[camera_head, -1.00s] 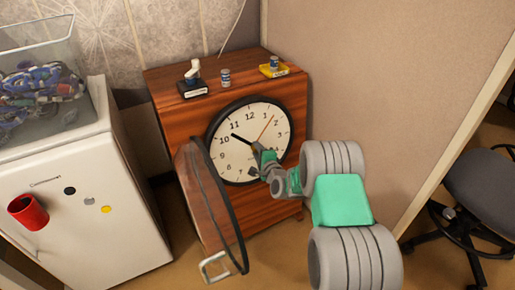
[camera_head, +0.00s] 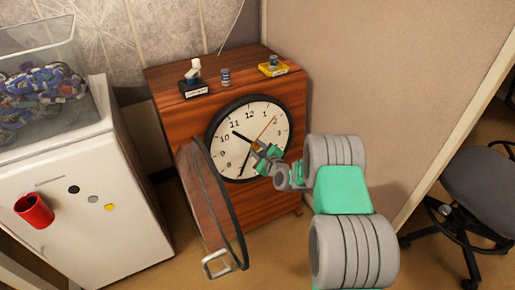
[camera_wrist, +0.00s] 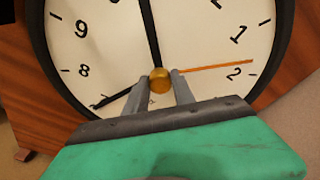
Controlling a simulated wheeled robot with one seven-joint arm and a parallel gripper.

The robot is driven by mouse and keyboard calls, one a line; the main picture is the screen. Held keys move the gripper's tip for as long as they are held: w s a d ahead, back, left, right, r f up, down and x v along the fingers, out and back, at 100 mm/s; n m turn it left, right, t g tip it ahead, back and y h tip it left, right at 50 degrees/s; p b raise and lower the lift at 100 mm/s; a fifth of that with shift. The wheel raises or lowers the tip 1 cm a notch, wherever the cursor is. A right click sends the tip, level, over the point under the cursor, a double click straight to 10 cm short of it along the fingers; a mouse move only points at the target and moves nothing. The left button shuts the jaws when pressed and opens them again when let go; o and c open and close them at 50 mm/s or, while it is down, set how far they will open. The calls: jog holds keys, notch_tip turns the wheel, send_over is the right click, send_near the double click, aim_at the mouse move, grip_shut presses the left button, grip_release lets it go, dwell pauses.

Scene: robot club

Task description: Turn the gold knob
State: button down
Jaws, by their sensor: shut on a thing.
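The gold knob (camera_wrist: 160,81) sits at the centre of the white clock face (camera_wrist: 105,40), where the hands meet. My gripper (camera_wrist: 159,84) has one finger on each side of the knob and is shut on it. In the head view my gripper (camera_head: 257,148) reaches the clock face (camera_head: 228,135) from the lower right and mostly hides the knob. One black hand points near 10, another points near 7, and a thin orange hand points between 1 and 2.
The clock's round glass cover (camera_head: 212,205) with a black rim hangs open at the left. The wooden cabinet (camera_head: 170,95) carries small items on top. A white cabinet (camera_head: 140,215) with a red cup (camera_head: 34,211) stands left. A beige partition (camera_head: 385,75) is close on the right.

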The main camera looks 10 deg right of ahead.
dwell(0.4)
jog(key=c, duration=1.1)
grip_release()
jog(key=shift+o, duration=0.2)
jog(key=v, duration=0.7)
jog(key=shift+s+p, duration=0.35)
jog(key=shift+p, duration=0.1)
jog(key=shift+d+r, duration=0.1)
